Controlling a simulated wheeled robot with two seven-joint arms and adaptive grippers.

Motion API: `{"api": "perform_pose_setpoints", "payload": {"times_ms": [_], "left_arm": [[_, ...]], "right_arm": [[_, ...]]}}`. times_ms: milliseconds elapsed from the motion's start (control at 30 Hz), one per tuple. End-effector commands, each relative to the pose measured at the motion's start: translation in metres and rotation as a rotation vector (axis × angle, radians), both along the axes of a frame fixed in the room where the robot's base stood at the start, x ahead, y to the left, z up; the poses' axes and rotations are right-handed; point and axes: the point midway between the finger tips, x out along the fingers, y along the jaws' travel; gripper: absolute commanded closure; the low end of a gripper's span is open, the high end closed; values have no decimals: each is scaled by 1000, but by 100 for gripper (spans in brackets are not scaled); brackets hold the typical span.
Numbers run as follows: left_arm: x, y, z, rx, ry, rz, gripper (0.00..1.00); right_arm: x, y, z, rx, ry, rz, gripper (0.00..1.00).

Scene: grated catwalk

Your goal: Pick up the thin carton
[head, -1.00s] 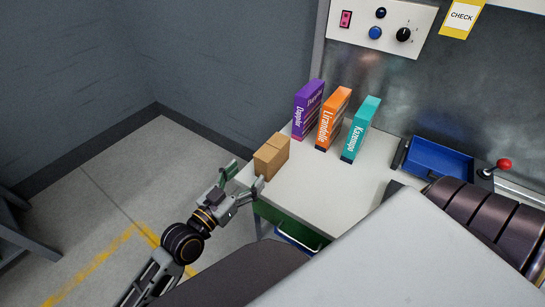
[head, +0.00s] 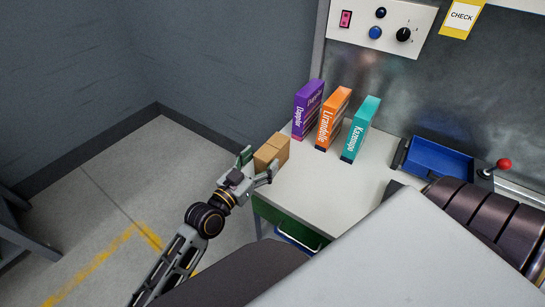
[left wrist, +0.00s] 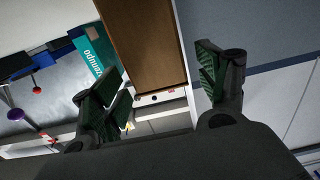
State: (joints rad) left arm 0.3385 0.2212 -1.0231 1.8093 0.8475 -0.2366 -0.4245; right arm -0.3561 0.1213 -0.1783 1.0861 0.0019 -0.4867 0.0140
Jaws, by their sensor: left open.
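A small brown cardboard carton (head: 271,152) stands at the left end of the white table, left of three coloured boxes. My left gripper (head: 258,168) is open at the carton's near left side, one finger to each side of its near end. In the left wrist view the carton's brown face (left wrist: 145,45) lies ahead, between the spread fingers of the left gripper (left wrist: 160,82). Gaps show on both sides and no grip is visible. My right gripper is not in view.
Purple (head: 307,108), orange (head: 332,118) and teal (head: 361,128) boxes stand upright on the white table (head: 312,190), right of the carton. A blue tray (head: 437,160) is at the right. The table's middle is clear. A control panel (head: 382,25) is behind.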

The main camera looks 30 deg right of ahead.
Motion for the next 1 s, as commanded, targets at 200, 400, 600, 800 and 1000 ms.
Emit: {"api": "perform_pose_setpoints", "payload": {"times_ms": [200, 400, 600, 800, 1000], "left_arm": [[0, -1, 0, 0, 0, 0, 26], [1, -1, 0, 0, 0, 0, 26], [4, -9, 0, -1, 0, 0, 26], [10, -23, -1, -1, 1, 0, 26], [16, -38, -1, -1, 1, 0, 26]], "right_arm": [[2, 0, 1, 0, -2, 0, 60], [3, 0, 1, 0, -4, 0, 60], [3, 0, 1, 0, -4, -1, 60], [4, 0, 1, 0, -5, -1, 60], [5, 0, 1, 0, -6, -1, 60]]}}
